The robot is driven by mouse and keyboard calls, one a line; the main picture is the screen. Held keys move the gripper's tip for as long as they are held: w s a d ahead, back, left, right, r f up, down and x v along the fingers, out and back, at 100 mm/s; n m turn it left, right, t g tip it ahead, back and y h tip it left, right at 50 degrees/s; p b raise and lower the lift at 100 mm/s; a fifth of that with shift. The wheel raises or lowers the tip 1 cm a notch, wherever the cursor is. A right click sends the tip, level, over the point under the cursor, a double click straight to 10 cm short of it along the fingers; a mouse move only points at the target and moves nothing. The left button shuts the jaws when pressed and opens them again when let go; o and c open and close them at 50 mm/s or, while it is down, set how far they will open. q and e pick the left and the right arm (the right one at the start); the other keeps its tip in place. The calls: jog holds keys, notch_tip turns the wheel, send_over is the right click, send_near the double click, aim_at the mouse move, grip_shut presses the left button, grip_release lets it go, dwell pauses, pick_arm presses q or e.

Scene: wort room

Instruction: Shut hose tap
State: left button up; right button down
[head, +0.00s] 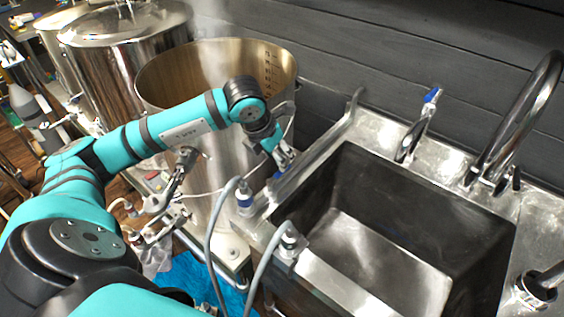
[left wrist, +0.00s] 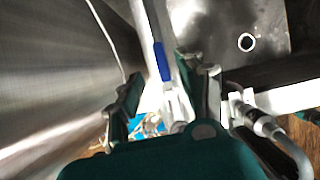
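My left gripper (head: 284,160) reaches down between the big open pot and the sink's left rim. In the left wrist view its two fingers (left wrist: 162,78) stand apart, so it is open. A blue tap lever (left wrist: 163,62) on a pale metal body shows between the fingers, with gaps on either side. I cannot tell if either finger touches it. In the head view the gripper mostly hides this tap. Another tap with a blue lever (head: 432,96) stands upright behind the sink. My right gripper is not in view.
The steel pot (head: 215,65) stands close to the left arm, with a lidded vessel (head: 130,40) behind. A curved faucet (head: 530,105) stands at right. The basin is empty.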

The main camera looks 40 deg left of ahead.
pick_arm(q)
jog(key=shift+p+x, duration=0.3)
jog(key=shift+x, duration=2.45)
grip_shut()
